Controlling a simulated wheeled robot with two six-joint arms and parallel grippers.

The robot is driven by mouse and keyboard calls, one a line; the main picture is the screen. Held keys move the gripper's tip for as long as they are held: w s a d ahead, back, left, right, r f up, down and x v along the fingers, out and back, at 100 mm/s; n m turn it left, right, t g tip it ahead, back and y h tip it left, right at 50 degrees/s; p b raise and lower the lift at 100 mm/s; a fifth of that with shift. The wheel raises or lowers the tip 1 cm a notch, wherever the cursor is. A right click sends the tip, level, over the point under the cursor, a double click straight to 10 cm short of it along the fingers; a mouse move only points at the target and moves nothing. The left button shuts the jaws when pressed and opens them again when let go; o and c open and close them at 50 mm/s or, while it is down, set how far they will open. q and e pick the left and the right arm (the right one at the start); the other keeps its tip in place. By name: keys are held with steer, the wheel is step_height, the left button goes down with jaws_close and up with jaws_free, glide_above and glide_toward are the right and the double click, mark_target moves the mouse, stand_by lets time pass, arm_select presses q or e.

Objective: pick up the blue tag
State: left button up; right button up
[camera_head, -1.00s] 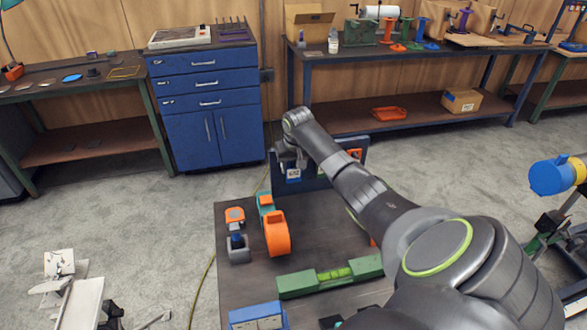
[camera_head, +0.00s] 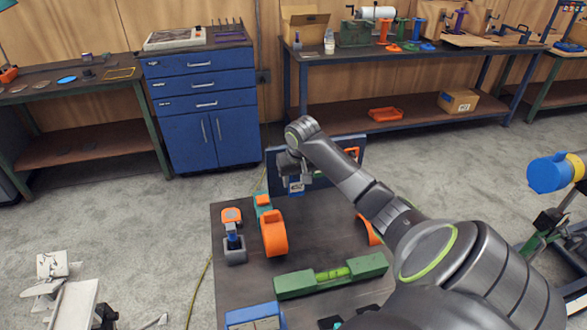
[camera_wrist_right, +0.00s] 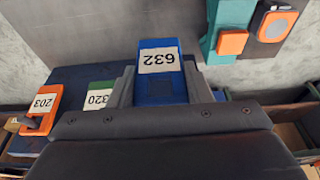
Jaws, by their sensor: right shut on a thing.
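The blue tag (camera_wrist_right: 160,85) carries a white label reading 632, upside down in the wrist view. My right gripper (camera_wrist_right: 160,97) is shut on it, a dark finger on either side. In the head view the tag (camera_head: 297,187) hangs below my right gripper (camera_head: 294,178), in front of the dark blue upright board (camera_head: 270,165) and above the tabletop. An orange tag labelled 203 (camera_wrist_right: 42,105) and a green tag labelled 320 (camera_wrist_right: 99,98) show at the board in the wrist view. My left gripper is not in view.
On the dark table (camera_head: 318,225) stand an orange clamp-like piece (camera_head: 273,234), a grey holder (camera_head: 235,252) with a blue part, a green level (camera_head: 330,275) and a blue block (camera_head: 254,316). The tabletop's middle is mostly clear.

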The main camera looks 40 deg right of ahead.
steer(key=s+a+b, duration=0.1)
steer(key=s+a, duration=0.4)
steer(key=s, duration=0.4)
steer(key=shift+s, duration=0.2)
steer(key=shift+a, duration=0.1)
stand_by(0.5)
